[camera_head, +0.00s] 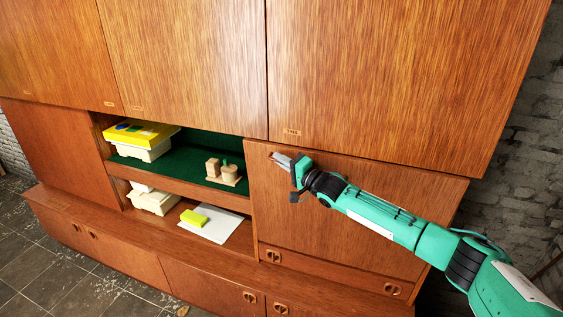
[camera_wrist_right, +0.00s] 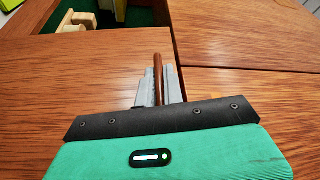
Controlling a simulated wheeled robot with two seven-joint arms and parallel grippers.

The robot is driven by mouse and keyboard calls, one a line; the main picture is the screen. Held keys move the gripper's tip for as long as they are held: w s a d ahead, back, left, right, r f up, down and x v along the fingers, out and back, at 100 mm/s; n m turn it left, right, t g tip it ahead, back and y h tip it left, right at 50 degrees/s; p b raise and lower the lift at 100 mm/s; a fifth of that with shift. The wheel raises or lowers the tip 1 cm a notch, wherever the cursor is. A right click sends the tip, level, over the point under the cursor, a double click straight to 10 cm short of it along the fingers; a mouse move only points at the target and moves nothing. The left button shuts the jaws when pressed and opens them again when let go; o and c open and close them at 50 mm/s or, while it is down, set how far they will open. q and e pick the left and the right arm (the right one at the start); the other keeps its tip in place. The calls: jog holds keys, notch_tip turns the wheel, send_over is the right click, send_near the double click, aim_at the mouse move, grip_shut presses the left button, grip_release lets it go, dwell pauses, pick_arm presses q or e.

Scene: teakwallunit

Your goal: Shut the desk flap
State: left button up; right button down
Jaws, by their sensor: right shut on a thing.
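The desk flap (camera_head: 340,215) is the wooden panel right of the open shelves in the head view. It stands upright, looking about level with the fronts around it; I cannot tell whether it is fully flush. My right gripper (camera_head: 281,158) is at the flap's upper left, near its top edge. In the wrist view my right gripper (camera_wrist_right: 159,88) is shut on a thin brown wooden piece (camera_wrist_right: 158,66), which looks like the flap's handle. Its fingers partly hide that piece. My left gripper is not in view.
Left of the flap, open shelves hold a yellow-lidded box (camera_head: 140,138), wooden pieces (camera_head: 223,172), a white sheet (camera_head: 217,224) and a yellow block (camera_head: 193,217). A drawer front (camera_head: 330,270) lies below the flap. Large closed doors (camera_head: 390,75) are above.

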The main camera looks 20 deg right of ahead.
jog(key=c, duration=1.5)
grip_release()
jog(key=shift+s+d+f, duration=0.2)
jog(key=shift+s+d, duration=0.1)
jog(key=shift+s, duration=0.15)
jog(key=shift+b+v, duration=2.3)
jog(key=shift+v, duration=4.05)
jog(key=shift+r, duration=0.15)
